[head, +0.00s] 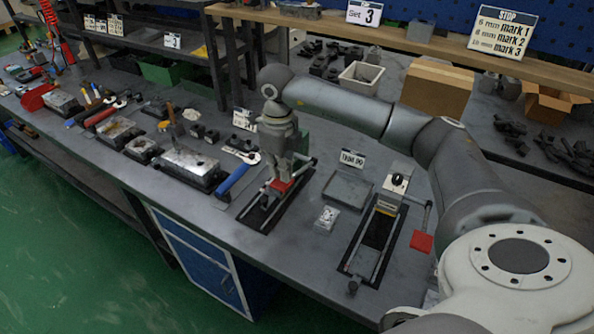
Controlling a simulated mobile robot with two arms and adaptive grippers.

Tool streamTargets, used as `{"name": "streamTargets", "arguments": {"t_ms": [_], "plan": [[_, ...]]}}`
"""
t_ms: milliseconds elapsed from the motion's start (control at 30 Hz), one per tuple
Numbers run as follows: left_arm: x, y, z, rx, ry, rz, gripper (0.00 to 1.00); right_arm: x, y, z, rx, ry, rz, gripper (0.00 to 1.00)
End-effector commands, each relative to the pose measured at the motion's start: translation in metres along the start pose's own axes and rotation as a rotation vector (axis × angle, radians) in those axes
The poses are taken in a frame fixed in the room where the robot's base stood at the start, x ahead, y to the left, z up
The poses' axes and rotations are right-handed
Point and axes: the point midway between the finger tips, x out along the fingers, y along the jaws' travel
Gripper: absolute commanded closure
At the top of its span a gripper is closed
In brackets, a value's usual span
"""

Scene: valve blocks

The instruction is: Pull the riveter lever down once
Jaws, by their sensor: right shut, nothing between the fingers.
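Two similar black-framed bench devices stand on the grey workbench; I cannot tell for certain which is the riveter. The left device (262,213) has a red lever pad (283,186) at its upper end, beside a metal bar. The right device (371,238) has a lever rod on its right side that ends in a red pad (421,242), low near the bench. My right gripper (281,174) points down just above the left device's red pad, its fingers shut and empty. I cannot tell whether it touches the pad. The gripper hides part of the left device. My left gripper is out of view.
A grey tray (347,189) and a small clear packet (326,218) lie between the devices. A blue-handled tool (236,177) lies left of the left device. Metal boxes (188,169) and tools fill the bench further left. A cardboard box (437,88) stands behind my right arm.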

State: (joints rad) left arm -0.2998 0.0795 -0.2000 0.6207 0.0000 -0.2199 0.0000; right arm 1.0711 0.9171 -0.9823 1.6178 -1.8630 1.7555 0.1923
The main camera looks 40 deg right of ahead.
Motion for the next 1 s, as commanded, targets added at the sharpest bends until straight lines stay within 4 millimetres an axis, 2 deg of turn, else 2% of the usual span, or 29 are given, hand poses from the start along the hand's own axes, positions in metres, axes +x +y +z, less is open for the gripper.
{"name": "streamTargets", "arguments": {"t_ms": [100,1000], "plan": [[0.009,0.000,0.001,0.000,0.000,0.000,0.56,0.012,0.000,0.000,0.000,0.002,0.000,1.00],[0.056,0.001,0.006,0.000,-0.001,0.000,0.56,0.075,-0.001,-0.001,0.001,0.003,-0.001,1.00]]}}
